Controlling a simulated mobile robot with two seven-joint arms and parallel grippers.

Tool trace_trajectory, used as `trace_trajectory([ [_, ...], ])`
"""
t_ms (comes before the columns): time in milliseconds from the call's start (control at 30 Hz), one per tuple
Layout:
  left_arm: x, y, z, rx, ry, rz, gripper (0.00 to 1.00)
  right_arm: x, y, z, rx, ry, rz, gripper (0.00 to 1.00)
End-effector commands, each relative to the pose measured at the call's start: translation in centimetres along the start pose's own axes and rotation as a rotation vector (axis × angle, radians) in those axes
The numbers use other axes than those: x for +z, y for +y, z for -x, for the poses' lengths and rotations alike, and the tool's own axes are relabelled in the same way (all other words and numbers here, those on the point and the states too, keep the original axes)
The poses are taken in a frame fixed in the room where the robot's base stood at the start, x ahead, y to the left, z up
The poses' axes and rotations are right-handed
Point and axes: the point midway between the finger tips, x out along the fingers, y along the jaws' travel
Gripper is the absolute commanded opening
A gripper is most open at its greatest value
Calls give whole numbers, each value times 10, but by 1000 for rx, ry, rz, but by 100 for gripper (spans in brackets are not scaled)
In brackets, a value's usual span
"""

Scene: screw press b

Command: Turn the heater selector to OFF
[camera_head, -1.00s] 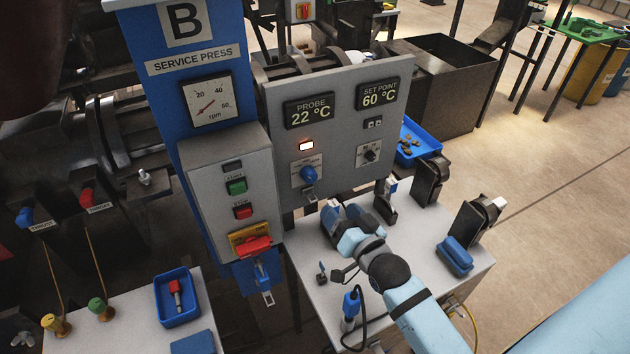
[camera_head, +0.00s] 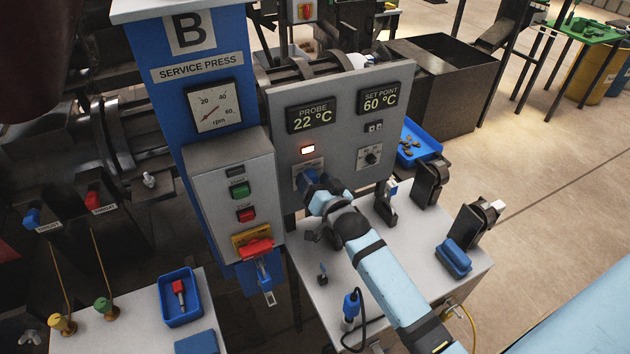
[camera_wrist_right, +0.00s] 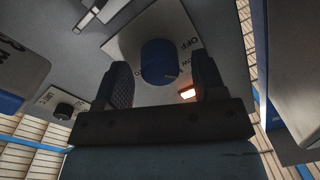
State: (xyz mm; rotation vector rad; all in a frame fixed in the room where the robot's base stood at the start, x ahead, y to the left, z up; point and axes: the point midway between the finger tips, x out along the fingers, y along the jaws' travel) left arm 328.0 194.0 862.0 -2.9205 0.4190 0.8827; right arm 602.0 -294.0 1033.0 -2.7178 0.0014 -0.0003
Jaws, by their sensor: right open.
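The heater selector is a blue knob (camera_wrist_right: 160,62) on a white plate (camera_wrist_right: 128,38) lettered OFF and LOW. In the head view the plate (camera_head: 301,167) is on the grey panel below a lit lamp (camera_head: 307,150), and my right gripper largely covers the knob. In the right wrist view my right gripper (camera_wrist_right: 162,78) is open, with one dark finger on each side of the knob. Visible gaps lie between the fingers and the knob, so I see no grip. I cannot tell which position the knob points to. My left gripper is not in view.
The grey panel (camera_head: 340,162) also carries probe and set-point displays and a smaller dark dial (camera_head: 370,157). To its left is a box with a green button (camera_head: 240,189) and a red button (camera_head: 246,214). A worktop (camera_head: 410,290) with black stands lies below.

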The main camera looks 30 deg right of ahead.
Motion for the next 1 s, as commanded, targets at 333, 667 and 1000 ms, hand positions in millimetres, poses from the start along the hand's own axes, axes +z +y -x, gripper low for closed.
trace_trajectory([
  [333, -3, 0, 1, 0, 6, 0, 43, 0, 0, 0, 0, 0, 0, 14],
  [667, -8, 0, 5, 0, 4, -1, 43, -1, -1, 0, 2, -5, 71, 15],
  [1000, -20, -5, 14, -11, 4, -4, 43, -2, -2, 0, 7, -18, 318, 15],
])
